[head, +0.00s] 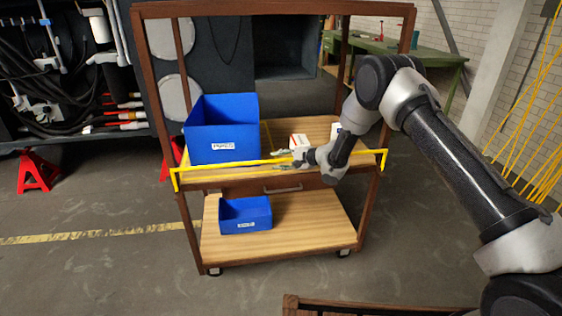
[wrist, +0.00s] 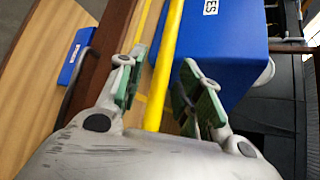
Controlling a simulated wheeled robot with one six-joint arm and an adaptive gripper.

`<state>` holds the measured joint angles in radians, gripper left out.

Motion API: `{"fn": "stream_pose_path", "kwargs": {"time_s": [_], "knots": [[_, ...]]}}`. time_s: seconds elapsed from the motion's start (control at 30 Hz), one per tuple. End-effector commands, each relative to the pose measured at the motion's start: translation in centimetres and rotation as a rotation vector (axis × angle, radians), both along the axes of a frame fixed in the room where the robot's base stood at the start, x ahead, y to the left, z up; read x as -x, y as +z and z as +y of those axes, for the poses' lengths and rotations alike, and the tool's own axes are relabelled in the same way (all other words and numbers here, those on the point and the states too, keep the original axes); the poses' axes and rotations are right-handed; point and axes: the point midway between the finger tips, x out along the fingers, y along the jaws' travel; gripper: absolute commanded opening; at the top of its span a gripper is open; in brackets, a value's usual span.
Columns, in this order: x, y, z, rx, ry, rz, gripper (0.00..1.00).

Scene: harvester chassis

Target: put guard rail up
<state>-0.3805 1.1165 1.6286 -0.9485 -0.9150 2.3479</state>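The yellow guard rail (head: 225,165) runs across the front of the wooden cart (head: 275,227) at the height of its upper shelf, with a short bent end at each post. My gripper (head: 281,157) is at the middle of the rail, reaching in from the right. In the wrist view the rail (wrist: 168,65) passes between the two green-padded fingers of my gripper (wrist: 164,75). The fingers are apart, with a visible gap on each side of the rail, so the gripper looks open around it.
A large blue bin (head: 223,130) and small white boxes (head: 299,141) stand on the upper shelf, close behind the rail. A smaller blue bin (head: 245,214) is on the lower shelf. Red jack stands (head: 38,171) and a green workbench (head: 385,45) are farther off.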

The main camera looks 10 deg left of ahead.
Motion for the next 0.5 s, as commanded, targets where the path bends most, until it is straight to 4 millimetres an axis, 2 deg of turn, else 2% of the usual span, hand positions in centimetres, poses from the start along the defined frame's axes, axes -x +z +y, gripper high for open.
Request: {"fn": "stream_pose_path", "kwargs": {"time_s": [0.17,0.27,0.5], "knots": [[0.1,0.1,-0.3,0.001,-0.001,0.0,0.35],[0.5,0.5,-1.3,0.001,-0.002,0.002,0.35],[2.4,2.6,-5.8,0.0,-0.004,0.001,0.35]]}}
